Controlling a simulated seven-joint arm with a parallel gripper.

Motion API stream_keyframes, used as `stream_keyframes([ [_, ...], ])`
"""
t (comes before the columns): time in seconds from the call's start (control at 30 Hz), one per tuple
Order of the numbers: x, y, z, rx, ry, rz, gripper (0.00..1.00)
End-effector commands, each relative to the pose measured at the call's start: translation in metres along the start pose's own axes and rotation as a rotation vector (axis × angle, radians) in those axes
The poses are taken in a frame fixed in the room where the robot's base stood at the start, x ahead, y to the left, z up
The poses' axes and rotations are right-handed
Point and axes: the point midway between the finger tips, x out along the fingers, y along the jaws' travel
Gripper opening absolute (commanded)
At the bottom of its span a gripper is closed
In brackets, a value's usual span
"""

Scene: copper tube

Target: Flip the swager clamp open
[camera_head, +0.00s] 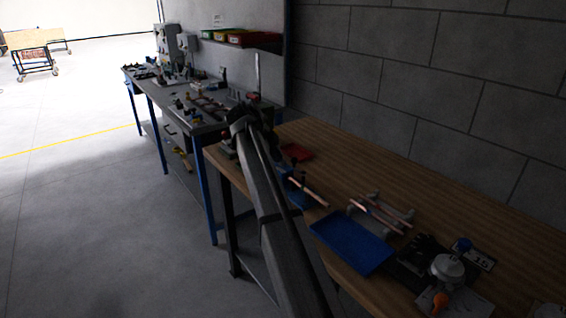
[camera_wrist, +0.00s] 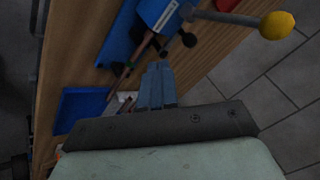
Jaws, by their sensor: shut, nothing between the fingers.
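The blue swager (camera_wrist: 152,14), with a white label, shows at the top of the wrist view. A metal lever with a yellow ball (camera_wrist: 277,25) reaches right from it, and a black ball knob (camera_wrist: 189,40) sits below it. In the head view the swager (camera_head: 291,188) is on the wooden bench, partly behind my arm, with a copper tube (camera_head: 313,194) at it. My gripper (camera_wrist: 157,68) is shut and empty, its fingertips just below the swager in the picture, with no clear contact. In the head view my fingertips cannot be made out. The clamp's exact state is unclear.
A blue tray (camera_head: 335,236), a grey rack with copper tubes (camera_head: 370,206) and a machine with a round top (camera_head: 447,268) stand along the bench. A red tray (camera_head: 296,152) lies farther back. A brick wall (camera_head: 440,80) borders the bench.

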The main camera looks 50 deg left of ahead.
Motion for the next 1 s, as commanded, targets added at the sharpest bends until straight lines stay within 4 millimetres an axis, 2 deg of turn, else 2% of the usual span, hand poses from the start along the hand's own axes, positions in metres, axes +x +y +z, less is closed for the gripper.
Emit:
stream_keyframes([
  [0.1,-0.018,-0.001,0.001,0.000,-0.001,-0.002,0.00],
  [0.3,-0.032,-0.001,0.002,0.000,0.000,0.000,0.00],
  [1.0,-0.034,-0.001,0.002,-0.002,-0.002,-0.001,0.00],
])
